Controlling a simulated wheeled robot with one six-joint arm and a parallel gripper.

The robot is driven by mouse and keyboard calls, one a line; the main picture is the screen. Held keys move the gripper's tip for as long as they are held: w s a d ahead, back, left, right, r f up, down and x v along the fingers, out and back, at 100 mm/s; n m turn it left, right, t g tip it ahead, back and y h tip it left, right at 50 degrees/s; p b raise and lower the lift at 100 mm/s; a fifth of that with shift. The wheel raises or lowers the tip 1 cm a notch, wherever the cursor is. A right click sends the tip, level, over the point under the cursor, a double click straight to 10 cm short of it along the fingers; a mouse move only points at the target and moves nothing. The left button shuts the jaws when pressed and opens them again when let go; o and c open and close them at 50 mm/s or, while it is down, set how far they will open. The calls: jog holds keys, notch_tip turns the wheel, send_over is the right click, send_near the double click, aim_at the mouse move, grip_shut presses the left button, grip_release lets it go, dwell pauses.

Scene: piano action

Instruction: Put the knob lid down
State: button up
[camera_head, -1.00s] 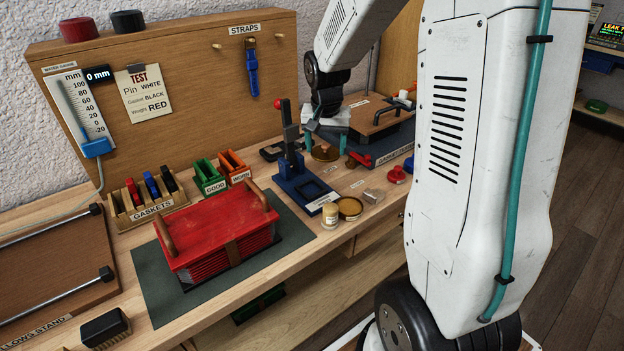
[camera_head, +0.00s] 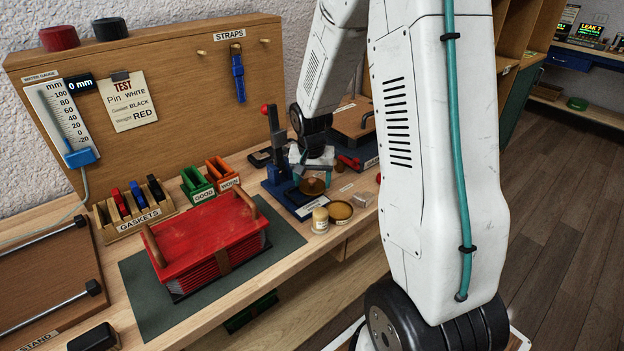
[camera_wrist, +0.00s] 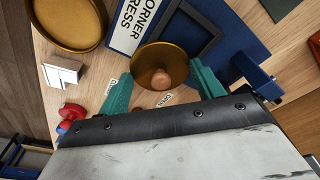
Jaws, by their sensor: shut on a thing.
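The knob lid is a round brass disc with a wooden knob, in the head view (camera_head: 312,187) and the wrist view (camera_wrist: 147,58). My gripper (camera_head: 312,178) is shut on it, with teal fingers on either side in the wrist view (camera_wrist: 162,74). The lid appears over the front edge of the blue corner press (camera_head: 278,187); its exact height above the bench is unclear. A shallow round brass dish (camera_head: 340,211) sits just in front, and also shows at the upper left of the wrist view (camera_wrist: 66,22).
A cream-coloured jar (camera_head: 320,221) stands left of the dish. The red bellows (camera_head: 205,240) rests on a dark mat to the left. Green and orange bins (camera_head: 197,184) stand behind it. Bench around the dish is narrow.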

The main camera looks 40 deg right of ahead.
aim_at(311, 190)
jog(key=o, duration=1)
jog(key=shift+c, duration=0.2)
notch_tip(311, 190, up, 12)
jog(key=s+a, duration=0.1)
jog(key=s+a+r+n, duration=0.4)
jog(key=s+a+r, duration=0.4)
jog(key=s+a, duration=0.15)
jog(key=s+a+r+n, duration=0.1)
jog(key=s+a+n, duration=0.1)
jog(key=s, duration=0.6)
jog(key=s+a+r+n+y, duration=0.1)
jog(key=s+a, duration=0.3)
jog(key=s, duration=0.4)
jog(key=shift+s+n, duration=0.35)
jog(key=shift+n, duration=0.45)
jog(key=shift+a, duration=0.1)
